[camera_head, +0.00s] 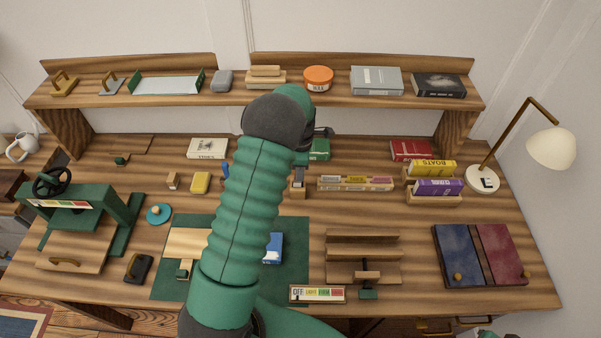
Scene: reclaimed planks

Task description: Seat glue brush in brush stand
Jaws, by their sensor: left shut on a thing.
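My left arm rises through the middle of the head view, and its dark gripper (322,133) is above the back half of the bench. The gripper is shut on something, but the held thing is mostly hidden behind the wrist. I cannot make out the glue brush clearly. A small wooden block with a dark grey upright part (298,184) stands on the bench just below the gripper in the picture. It may be the brush stand, but I cannot tell for sure. The gripper appears apart from this block. My right gripper is not clearly in view.
A green book (319,150) lies behind the gripper. A row of small boxes (355,184) and a book rack (433,198) stand to the right. A green press (75,222) is at left, a lamp (551,148) at right. A raised shelf (350,97) spans the back.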

